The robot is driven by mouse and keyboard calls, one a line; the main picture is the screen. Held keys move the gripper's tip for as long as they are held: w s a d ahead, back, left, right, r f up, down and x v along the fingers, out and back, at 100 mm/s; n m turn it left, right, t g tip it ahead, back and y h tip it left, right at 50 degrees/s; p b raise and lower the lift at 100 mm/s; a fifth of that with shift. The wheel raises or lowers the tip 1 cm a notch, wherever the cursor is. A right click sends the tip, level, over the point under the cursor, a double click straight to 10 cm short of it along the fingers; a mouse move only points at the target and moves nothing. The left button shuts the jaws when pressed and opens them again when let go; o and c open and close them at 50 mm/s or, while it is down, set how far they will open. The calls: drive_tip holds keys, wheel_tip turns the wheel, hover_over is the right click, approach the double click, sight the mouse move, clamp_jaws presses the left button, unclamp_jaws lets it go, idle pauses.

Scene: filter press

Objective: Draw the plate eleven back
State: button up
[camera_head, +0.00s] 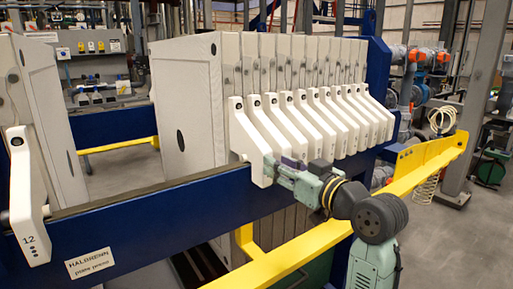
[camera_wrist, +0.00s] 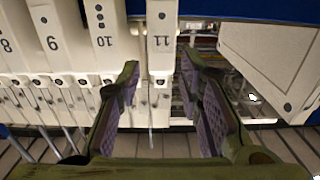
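Plate eleven (camera_head: 188,105) is the front white plate of the right-hand stack in the head view. Its white handle (camera_head: 243,130) slants down outside the blue side beam. In the wrist view the handle marked 11 (camera_wrist: 161,25) stands between the two fingers of my gripper (camera_wrist: 161,66), with a small gap showing on each side. My gripper is open, with its purple pads facing each other. In the head view it is at the lower end of the handle (camera_head: 278,165), where the handle partly hides the fingers.
Handles marked 10 (camera_wrist: 104,30) and 9 (camera_wrist: 50,30) stand left of it in the wrist view. The plate with handle 12 (camera_head: 27,200) stands at the far left of the head view, with a wide gap between. A yellow rail (camera_head: 310,245) runs below the blue beam (camera_head: 150,220).

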sight(254, 151)
drive_tip(key=p+x, duration=0.3)
drive_tip(key=x, duration=0.7)
drive_tip(key=shift+w+a+r, duration=0.1)
drive_tip(key=shift+a, duration=0.1)
drive_tip(key=shift+c, duration=0.5)
clamp_jaws()
